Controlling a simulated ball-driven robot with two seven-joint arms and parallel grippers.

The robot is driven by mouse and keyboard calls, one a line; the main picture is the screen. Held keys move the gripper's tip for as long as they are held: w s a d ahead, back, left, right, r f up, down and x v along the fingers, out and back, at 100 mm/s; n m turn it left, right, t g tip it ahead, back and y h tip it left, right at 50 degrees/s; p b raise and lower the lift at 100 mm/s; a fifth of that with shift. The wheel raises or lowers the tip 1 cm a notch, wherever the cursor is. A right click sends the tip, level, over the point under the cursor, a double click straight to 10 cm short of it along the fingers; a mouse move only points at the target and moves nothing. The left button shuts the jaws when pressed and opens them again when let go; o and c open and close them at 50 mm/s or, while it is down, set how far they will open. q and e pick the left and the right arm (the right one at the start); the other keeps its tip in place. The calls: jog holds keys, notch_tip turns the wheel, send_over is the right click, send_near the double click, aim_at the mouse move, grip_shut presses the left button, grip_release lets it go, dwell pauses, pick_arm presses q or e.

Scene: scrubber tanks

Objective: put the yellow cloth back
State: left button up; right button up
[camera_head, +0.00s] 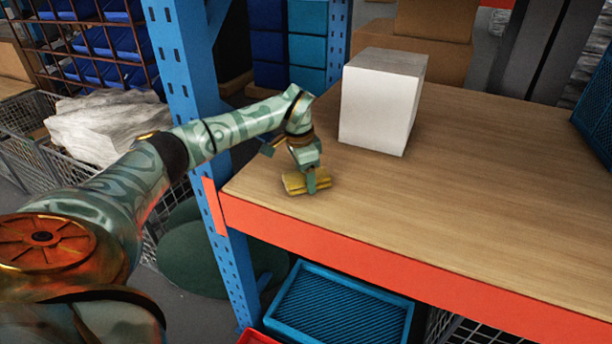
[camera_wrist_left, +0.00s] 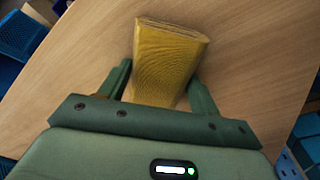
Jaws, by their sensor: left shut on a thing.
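The yellow cloth (camera_head: 294,184) is a folded pad at the near left corner of the wooden shelf top (camera_head: 460,190). My left gripper (camera_head: 311,182) comes down over it from above and is shut on it. In the left wrist view the cloth (camera_wrist_left: 168,58) sits between the two fingers of my left gripper (camera_wrist_left: 160,88), with its far end sticking out past them. The cloth is at or just above the wood; I cannot tell whether it touches. My right gripper is in neither view.
A white box (camera_head: 380,100) stands on the shelf behind and right of the cloth. A blue upright (camera_head: 185,60) and the orange front beam (camera_head: 390,270) bound the shelf. A blue tray (camera_head: 340,305) is below.

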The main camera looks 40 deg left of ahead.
aim_at(300, 177)
pick_arm(q)
jog(key=o, duration=1)
jog(key=shift+c, duration=0.2)
notch_tip(300, 177, up, 12)
jog(key=s+p, duration=0.1)
jog(key=p, duration=0.2)
jog(key=shift+s+a, duration=0.15)
jog(key=shift+a, duration=0.15)
